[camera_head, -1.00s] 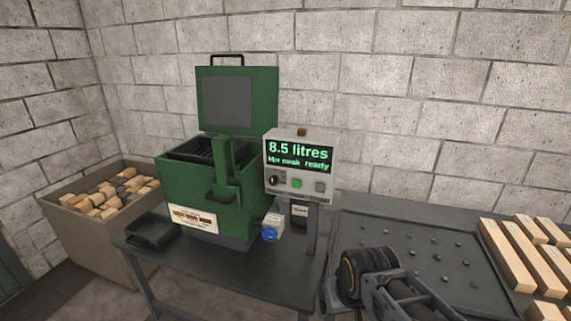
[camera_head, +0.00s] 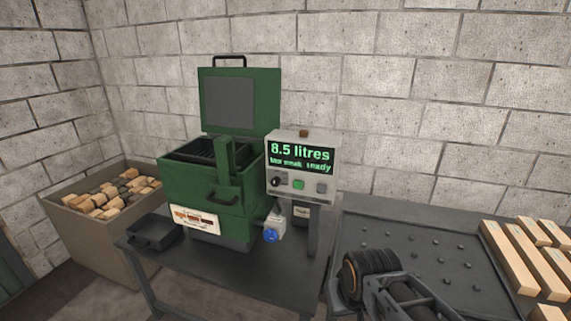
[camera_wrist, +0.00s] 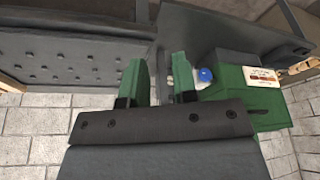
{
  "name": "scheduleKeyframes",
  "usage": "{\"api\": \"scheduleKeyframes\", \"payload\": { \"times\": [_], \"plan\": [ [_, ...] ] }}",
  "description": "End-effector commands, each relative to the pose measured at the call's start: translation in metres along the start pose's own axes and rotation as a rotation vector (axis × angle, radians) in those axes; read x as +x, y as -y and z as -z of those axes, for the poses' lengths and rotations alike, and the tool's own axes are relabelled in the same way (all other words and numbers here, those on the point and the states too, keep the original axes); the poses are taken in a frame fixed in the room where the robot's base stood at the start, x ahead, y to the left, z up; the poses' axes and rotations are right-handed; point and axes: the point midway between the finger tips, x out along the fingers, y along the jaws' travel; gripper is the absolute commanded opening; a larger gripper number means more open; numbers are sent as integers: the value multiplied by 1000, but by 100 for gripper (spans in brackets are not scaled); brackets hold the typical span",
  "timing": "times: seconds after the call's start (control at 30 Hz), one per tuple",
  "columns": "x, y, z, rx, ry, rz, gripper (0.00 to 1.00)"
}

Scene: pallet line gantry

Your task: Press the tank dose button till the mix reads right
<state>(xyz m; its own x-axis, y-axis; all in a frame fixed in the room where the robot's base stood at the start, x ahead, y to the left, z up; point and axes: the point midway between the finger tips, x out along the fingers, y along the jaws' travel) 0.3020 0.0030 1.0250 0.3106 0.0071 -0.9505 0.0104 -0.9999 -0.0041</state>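The control box (camera_head: 288,196) stands on a post to the right of the green tank (camera_head: 180,190), whose lid (camera_head: 229,100) is raised. Its display (camera_head: 299,157) reads "8.5 litres", with a smaller line that seems to say "Mix weak" and "ready". Below it are a black knob (camera_head: 275,182), a green button (camera_head: 299,184) and a grey button (camera_head: 321,187); I cannot tell which one doses. My gripper (camera_wrist: 158,80) shows two green fingers standing apart with nothing between them. It is apart from the tank, which also shows in the wrist view (camera_wrist: 240,108).
A white fitting with a blue round part (camera_head: 271,236) sits at the tank's lower right. A black tray (camera_head: 155,234) lies on the stand's left. A bin of wood blocks (camera_head: 80,225) is at left. A dark studded table (camera_head: 420,235) with timber (camera_head: 510,260) is at right.

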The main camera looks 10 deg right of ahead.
Motion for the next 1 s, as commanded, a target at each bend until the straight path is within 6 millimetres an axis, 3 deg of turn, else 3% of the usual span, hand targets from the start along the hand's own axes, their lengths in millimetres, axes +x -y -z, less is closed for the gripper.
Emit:
{"api": "scheduleKeyframes", "payload": {
  "times": [0.27,1.0],
  "plan": [
    [0,0,0,0,0,0,0],
    [0,0,0,0,0,0,0]
  ]
}}
